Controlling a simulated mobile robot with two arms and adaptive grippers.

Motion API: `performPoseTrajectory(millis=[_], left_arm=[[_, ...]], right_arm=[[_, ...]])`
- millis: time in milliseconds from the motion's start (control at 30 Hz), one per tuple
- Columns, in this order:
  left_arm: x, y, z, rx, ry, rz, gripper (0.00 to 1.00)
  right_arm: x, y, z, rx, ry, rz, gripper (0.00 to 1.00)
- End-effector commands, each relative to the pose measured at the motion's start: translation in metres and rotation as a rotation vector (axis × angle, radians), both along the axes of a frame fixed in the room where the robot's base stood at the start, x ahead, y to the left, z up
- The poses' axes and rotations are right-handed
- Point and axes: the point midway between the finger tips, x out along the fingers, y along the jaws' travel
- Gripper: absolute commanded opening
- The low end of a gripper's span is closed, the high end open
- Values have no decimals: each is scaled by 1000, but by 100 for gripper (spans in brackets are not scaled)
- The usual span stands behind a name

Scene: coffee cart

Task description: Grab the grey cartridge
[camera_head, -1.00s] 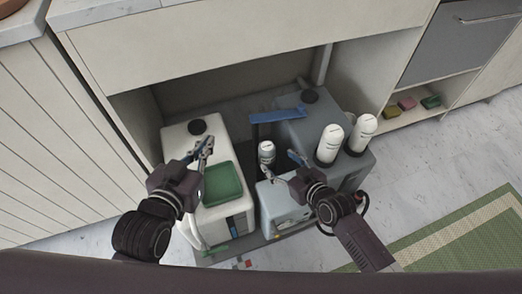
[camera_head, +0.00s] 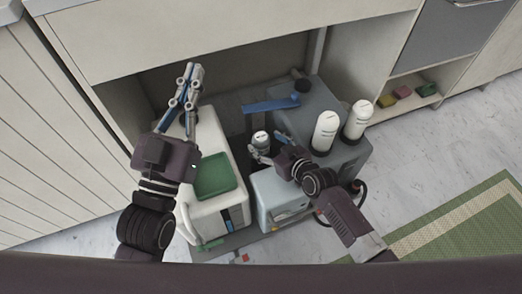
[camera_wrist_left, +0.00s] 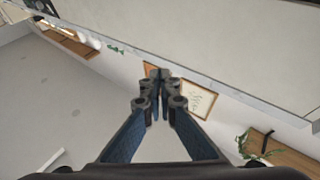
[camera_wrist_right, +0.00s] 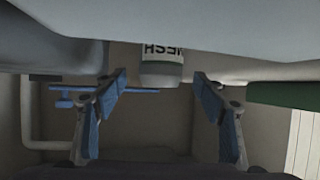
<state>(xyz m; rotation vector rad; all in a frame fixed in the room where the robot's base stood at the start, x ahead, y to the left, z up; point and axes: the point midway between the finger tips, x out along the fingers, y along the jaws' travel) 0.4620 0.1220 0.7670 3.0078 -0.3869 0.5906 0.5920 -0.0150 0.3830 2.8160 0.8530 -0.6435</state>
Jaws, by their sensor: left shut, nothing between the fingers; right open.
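A small pale canister (camera_head: 261,139) with a greyish end stands in the gap between the white machine and the grey machine in the head view. My right gripper (camera_head: 264,155) is open just in front of the canister. In the right wrist view its fingertips (camera_wrist_right: 158,78) lie either side of the canister, with gaps. My left gripper (camera_head: 187,72) is shut and empty, raised above the white machine. It also shows shut in the left wrist view (camera_wrist_left: 158,77).
The white machine (camera_head: 205,135) with a green tray (camera_head: 214,176) stands left of the canister. The grey machine (camera_head: 300,112) bears two white bottles (camera_head: 325,132) (camera_head: 358,119). A blue bar (camera_head: 270,104) lies behind the canister. Cabinet walls enclose the machines.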

Motion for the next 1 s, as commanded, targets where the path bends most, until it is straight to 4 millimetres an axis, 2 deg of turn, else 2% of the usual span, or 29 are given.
performPoseTrajectory(millis=[200, 500, 1000], left_arm=[[-12, 0, 25, -36, -126, -7, 0], [-14, 0, 29, -41, -143, -8, 0], [-14, 0, 29, -40, -141, -8, 0]], right_arm=[[9, 6, -6, 1, 0, 0, 64], [9, 7, -6, -1, 1, 0, 64], [9, 6, -6, -1, 1, 0, 9]])
